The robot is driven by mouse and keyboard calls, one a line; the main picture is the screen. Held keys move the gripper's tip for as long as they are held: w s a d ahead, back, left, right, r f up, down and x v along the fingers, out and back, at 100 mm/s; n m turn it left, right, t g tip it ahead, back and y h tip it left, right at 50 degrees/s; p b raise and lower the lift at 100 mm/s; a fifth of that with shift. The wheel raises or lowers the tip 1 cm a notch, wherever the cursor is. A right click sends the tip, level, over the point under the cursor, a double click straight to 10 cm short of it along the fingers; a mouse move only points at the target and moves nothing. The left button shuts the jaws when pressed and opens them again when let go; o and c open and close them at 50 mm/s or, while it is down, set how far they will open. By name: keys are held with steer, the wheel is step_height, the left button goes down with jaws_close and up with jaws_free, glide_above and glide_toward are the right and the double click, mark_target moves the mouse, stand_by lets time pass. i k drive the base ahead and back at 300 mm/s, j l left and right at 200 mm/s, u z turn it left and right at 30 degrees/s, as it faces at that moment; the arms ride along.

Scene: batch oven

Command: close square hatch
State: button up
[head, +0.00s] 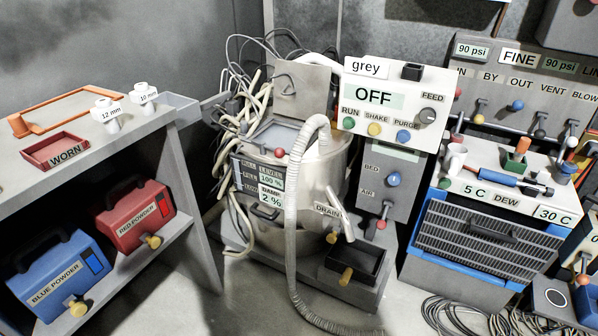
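A pale round drum (335,170) stands in the middle of the head view, below a white control box marked "grey" and "OFF". On its top is a square dark grey part (272,138), which looks like the square hatch or its opening. A grey square plate (302,92) stands upright behind it; it may be the hatch lid standing open, but I cannot tell for sure. A red knob (280,153) sits at the front edge of the square part. A ribbed hose hides the right side of the drum top. My gripper is not in view.
The ribbed hose (292,220) arches over the drum and runs down to the floor. Loose cables (235,120) hang at the drum's left. A shelf with powder boxes (60,180) stands left; a blue-framed cooler (470,245) stands right. Some floor between shelf and drum is clear.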

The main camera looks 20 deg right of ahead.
mark_target(312, 81)
steer(key=i+j+z, duration=0.1)
steer(key=i+z, duration=0.25)
steer(key=i, duration=0.2)
steer(key=i+j+z, duration=0.15)
steer(key=i, duration=0.4)
steer(key=i+j+z, duration=0.1)
steer(key=i+j, duration=0.25)
steer(key=i, duration=0.2)
steer(key=i+j+z, duration=0.15)
steer(key=i+j, duration=0.15)
steer(key=i, duration=0.25)
